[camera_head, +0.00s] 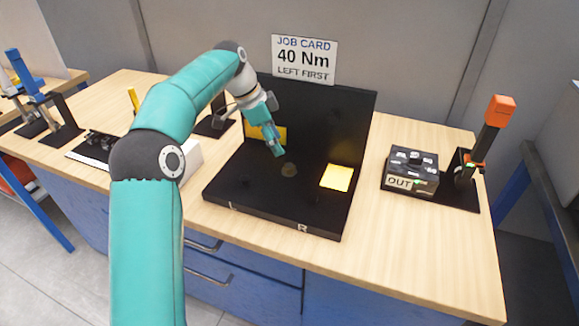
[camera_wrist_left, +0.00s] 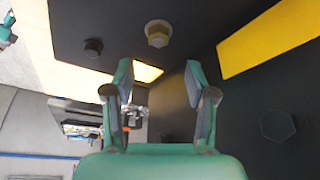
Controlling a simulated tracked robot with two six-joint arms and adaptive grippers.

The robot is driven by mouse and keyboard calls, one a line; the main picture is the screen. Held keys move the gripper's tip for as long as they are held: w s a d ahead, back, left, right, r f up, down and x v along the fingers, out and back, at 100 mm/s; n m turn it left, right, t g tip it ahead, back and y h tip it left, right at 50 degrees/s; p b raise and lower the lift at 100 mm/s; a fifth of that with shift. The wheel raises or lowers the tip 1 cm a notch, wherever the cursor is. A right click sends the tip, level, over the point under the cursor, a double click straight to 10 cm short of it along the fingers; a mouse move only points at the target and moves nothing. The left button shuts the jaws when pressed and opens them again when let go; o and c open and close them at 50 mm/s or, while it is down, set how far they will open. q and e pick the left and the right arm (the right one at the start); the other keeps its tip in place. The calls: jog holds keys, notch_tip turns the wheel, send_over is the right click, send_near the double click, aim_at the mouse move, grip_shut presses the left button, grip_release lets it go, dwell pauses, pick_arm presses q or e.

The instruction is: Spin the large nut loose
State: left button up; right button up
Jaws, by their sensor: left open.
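A hex nut (camera_wrist_left: 158,33) with a pale brass tone sits on a round base on the black fixture in the left wrist view. In the head view a small brownish round part (camera_head: 289,169) shows on the fixture's flat base (camera_head: 265,195). My left gripper (camera_head: 277,151) is above the base, just up and left of that part, pointing down. In the left wrist view its two fingers (camera_wrist_left: 160,75) stand apart with nothing between them, and the nut is beyond the tips. A smaller dark bolt head (camera_wrist_left: 93,47) and a dark hexagon (camera_wrist_left: 277,125) also show. My right gripper is out of view.
The fixture's upright back panel (camera_head: 335,115) stands behind the gripper. A yellow patch (camera_head: 336,177) lies on the base at right. A job card (camera_head: 304,59) reads 40 Nm, left first. At right are a box marked OUT (camera_head: 411,172) and an orange-topped tool (camera_head: 499,112).

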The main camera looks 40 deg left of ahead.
aim_at(289, 166)
pick_arm(q)
jog(key=x, duration=0.8)
jog(key=shift+f, duration=0.15)
jog(key=c, duration=1)
jog(key=shift+d, duration=0.35)
grip_shut()
jog(key=shift+a, duration=0.25)
jog(key=shift+b, duration=0.3)
